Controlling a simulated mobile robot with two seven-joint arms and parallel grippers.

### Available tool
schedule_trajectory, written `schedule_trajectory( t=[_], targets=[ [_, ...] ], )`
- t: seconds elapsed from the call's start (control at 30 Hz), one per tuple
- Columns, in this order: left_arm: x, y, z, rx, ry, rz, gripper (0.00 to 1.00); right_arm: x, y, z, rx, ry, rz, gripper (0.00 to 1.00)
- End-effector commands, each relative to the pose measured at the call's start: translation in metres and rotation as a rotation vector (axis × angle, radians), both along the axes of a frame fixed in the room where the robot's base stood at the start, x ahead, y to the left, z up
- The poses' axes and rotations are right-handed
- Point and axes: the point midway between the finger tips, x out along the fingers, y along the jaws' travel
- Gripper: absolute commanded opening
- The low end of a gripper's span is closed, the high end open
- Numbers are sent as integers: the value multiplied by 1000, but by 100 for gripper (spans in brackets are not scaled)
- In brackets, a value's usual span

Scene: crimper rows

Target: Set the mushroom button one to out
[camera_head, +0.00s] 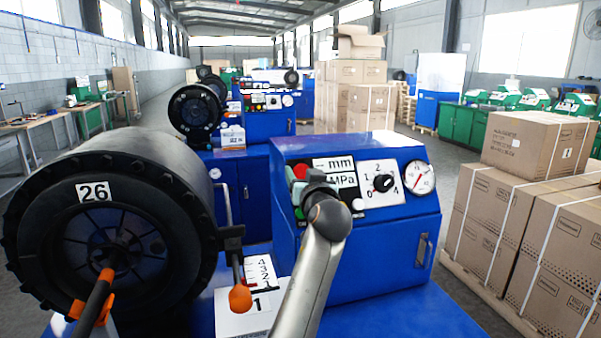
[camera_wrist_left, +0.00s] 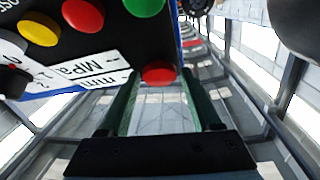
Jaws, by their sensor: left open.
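The red mushroom button (camera_head: 300,172) sits at the upper left of the blue machine's sloped control panel, beside the mm/MPa label. It also shows in the left wrist view (camera_wrist_left: 160,73) at the panel edge. My left gripper (camera_head: 300,187) is at the panel's left side, close to the button. In the left wrist view its two green fingers (camera_wrist_left: 161,84) are open, with the red button between their tips. I cannot tell whether they touch it. The gripper body hides the lower left of the panel in the head view. My right gripper is out of view.
A dial knob (camera_head: 383,184) and a gauge (camera_head: 419,178) are right of the button. More red, yellow and green buttons (camera_wrist_left: 145,6) show in the wrist view. An orange-tipped lever (camera_head: 240,298) and the crimper head (camera_head: 115,215) stand left. Boxes (camera_head: 530,141) stand right.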

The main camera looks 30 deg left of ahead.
Motion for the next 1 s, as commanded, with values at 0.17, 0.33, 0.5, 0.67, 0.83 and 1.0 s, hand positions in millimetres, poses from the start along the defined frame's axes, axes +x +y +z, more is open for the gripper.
schedule_trajectory(
  t=[0.17,0.33,0.5,0.67,0.83,1.0],
  targets=[
    [0,-1,0,-1,-1,0,64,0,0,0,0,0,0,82],
    [0,-1,0,-1,-1,0,64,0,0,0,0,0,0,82],
    [0,-1,0,0,0,0,55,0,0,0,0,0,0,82],
    [0,-1,0,0,0,0,37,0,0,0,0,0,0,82],
    [0,-1,0,0,0,0,18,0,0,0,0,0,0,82],
    [0,-1,0,0,0,0,0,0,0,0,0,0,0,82]
  ],
)
